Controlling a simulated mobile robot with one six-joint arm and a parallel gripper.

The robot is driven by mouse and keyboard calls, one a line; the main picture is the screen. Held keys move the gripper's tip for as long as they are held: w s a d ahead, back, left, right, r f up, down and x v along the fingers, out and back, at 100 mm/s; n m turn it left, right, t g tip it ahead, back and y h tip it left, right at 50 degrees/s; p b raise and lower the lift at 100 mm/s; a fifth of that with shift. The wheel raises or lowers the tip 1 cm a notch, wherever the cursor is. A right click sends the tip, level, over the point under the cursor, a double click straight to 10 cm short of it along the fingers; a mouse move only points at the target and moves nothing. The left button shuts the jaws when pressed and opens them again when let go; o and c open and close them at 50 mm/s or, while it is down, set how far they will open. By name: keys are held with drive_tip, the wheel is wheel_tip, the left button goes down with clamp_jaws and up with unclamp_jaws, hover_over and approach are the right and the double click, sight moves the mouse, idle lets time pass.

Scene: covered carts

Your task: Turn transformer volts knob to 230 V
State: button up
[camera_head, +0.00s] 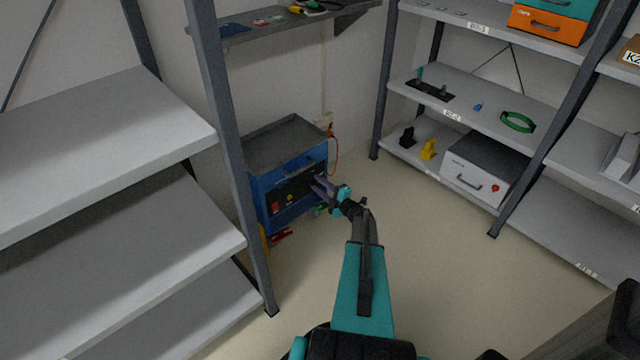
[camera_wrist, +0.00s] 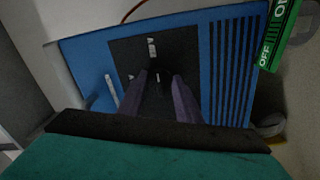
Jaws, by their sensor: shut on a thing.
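A blue cabinet (camera_head: 290,213) with a dark front panel stands on the floor by the back wall in the head view. My gripper (camera_head: 319,184) reaches the right part of that front. In the wrist view, a black plate (camera_wrist: 188,48) sits on a blue face (camera_wrist: 83,62). My gripper's purple fingers (camera_wrist: 160,86) are shut on a dark knob (camera_wrist: 155,68) on this plate. A small white mark shows between the fingers. The fingers hide much of the knob, and the volt markings cannot be read.
A green ON/OFF sign (camera_wrist: 281,35) is at the wrist view's upper right, near black vent slots (camera_wrist: 232,70). Grey shelves (camera_head: 110,205) flank the cabinet on the left, and more shelves (camera_head: 480,110) stand on the right. An orange cable (camera_head: 335,150) hangs behind the cabinet. The floor between is clear.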

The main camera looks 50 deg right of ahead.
idle(0.4)
drive_tip(key=o, duration=1)
drive_tip(key=shift+o, duration=0.2)
drive_tip(key=s+a+p, duration=0.1)
drive_tip(key=s+p, duration=0.1)
drive_tip(key=s, duration=1.1)
drive_tip(key=shift+s, duration=0.35)
